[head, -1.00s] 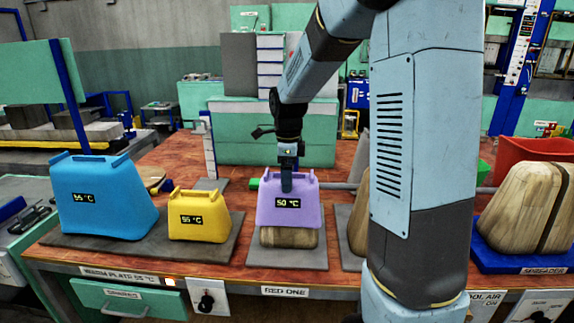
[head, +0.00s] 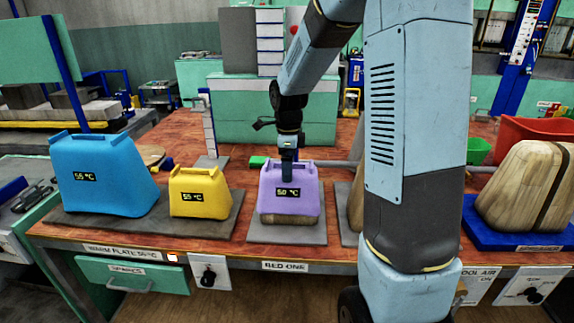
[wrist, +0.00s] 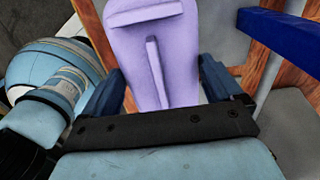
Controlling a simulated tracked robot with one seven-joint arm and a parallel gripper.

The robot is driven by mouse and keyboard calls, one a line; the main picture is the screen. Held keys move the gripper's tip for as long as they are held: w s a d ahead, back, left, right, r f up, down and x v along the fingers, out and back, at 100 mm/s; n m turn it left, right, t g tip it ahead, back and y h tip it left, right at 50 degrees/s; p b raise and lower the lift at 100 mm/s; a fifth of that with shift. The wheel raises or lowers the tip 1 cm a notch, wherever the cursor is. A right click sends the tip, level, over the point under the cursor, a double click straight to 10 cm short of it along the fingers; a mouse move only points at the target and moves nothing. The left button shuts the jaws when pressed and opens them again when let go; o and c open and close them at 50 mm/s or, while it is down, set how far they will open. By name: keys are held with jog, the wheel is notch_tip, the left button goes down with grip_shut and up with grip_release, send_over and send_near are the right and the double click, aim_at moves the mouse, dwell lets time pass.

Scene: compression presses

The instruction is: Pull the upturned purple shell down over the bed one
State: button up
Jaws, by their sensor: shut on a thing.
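The purple shell (head: 289,194) reads 50 °C and sits over a wooden form on a grey plate labelled BED ONE (head: 287,233). Only a thin low edge of the wood shows under the shell's front rim. My gripper (head: 288,158) is at the top of the shell, pointing down. In the wrist view the shell (wrist: 152,50) lies between the two blue fingers, with a raised ridge along it. My gripper is shut on the shell; the exact contact points are hard to see.
A blue shell (head: 100,182) and a yellow shell (head: 200,194) stand on the warm plate at left. Part of another wooden form (head: 357,200) shows right of bed one, behind my arm. A strapped wooden form (head: 527,190) stands on a blue base at far right.

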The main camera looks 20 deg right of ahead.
jog(key=shift+f, duration=0.45)
dwell(0.4)
jog(key=o, duration=1.3)
jog(key=shift+r, duration=6.8)
